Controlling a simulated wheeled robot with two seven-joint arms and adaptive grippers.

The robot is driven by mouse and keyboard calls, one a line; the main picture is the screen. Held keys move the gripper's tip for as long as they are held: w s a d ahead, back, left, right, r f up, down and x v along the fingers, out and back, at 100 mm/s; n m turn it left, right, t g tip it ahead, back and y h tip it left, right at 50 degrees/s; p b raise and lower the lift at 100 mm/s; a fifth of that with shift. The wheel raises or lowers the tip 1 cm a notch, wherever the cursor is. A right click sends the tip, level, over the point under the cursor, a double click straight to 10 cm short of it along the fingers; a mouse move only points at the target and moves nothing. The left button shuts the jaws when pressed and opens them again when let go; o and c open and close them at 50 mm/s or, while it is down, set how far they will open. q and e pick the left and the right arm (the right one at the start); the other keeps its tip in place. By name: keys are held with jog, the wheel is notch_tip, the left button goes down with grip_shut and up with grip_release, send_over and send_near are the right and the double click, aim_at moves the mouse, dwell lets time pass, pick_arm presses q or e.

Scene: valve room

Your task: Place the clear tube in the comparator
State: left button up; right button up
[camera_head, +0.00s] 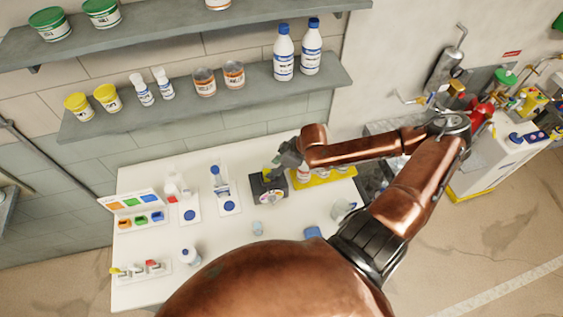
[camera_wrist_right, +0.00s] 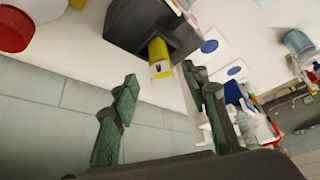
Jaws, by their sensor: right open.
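The comparator (camera_head: 268,188) is a dark box with a round dial on its front, standing on the white table. It also shows at the top of the right wrist view (camera_wrist_right: 128,22). A yellow tube-like piece (camera_wrist_right: 158,56) with a pale end sticks out of the box. I cannot tell whether it is the clear tube or a different one. My right gripper (camera_wrist_right: 158,92) is open, its green-padded fingers apart with nothing between them. In the head view it (camera_head: 276,164) is just above and behind the comparator. My left gripper is not in view.
A colour-chip case (camera_head: 135,210) and bottle stands are to the left. A shelf with bottles (camera_head: 284,52) hangs behind.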

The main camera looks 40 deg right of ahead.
jog(key=p+v, duration=0.2)
jog(key=v, duration=0.5)
dwell(0.4)
